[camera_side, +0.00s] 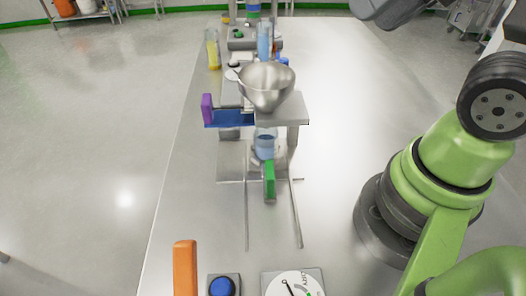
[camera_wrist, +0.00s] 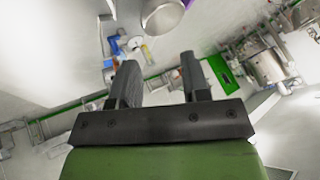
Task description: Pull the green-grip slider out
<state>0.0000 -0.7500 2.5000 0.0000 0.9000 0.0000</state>
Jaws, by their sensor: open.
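A vessel with blue liquid (camera_side: 264,145) stands just behind the grip, below the steel funnel (camera_side: 267,83). My gripper (camera_wrist: 160,70) is open and empty in the wrist view, its two grey fingers apart. Its fingertips do not show in the side view, and the green grip cannot be made out in the wrist view.
A purple grip (camera_side: 207,107) on a blue slider (camera_side: 230,118) sticks out left of the stand. An orange block (camera_side: 185,267), a blue button (camera_side: 222,286) and a dial (camera_side: 293,284) lie in front. A yellow cylinder (camera_side: 213,50) stands behind. The bench right of the stand is clear.

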